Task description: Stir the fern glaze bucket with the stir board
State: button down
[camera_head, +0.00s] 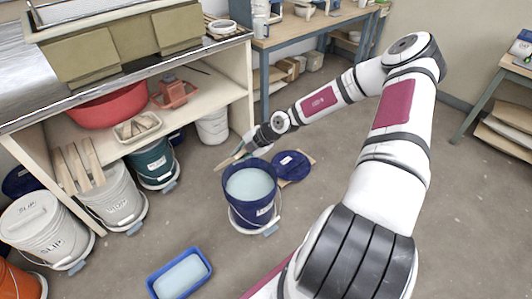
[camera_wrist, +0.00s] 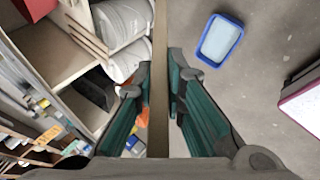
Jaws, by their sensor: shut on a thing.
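My gripper (camera_wrist: 160,88) is shut on the stir board (camera_wrist: 160,45), a long pale wooden strip that runs between its teal fingers. In the head view the board (camera_head: 231,158) shows at my gripper (camera_head: 248,148), tilted, just behind and above the open blue bucket (camera_head: 252,213). The board appears to be outside the bucket. This bucket stands on the floor and holds pale blue liquid. Its label is too small to read, so I cannot tell whether it is the fern one. A dark green bucket (camera_head: 155,166) stands under the bench.
A blue lid (camera_head: 291,164) lies on the floor behind the open bucket. A blue tray (camera_head: 153,287) with pale liquid lies in front. White slip buckets (camera_head: 42,236) and leaning wooden boards (camera_head: 77,165) stand by the bench (camera_head: 245,80) at left. Floor to the right is clear.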

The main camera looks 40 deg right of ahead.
jog(key=s+d+f+m+g+h, duration=0.1)
jog(key=s+d+m+g, duration=0.2)
jog(key=d, duration=0.5)
jog(key=w+d+f+b, duration=0.1)
jog(key=w+f+b, duration=0.1)
jog(key=f+b, duration=0.3)
jog(key=w+d+f+b, duration=0.1)
jog(key=w+f+b, duration=0.2)
jog(key=f, duration=0.7)
jog(key=w+f+n+b, duration=0.1)
jog(key=w+f+b, duration=0.2)
jog(key=f+b, duration=0.4)
jog(key=shift+d+f, duration=0.4)
jog(key=shift+f, duration=0.3)
jog(key=shift+d, duration=0.1)
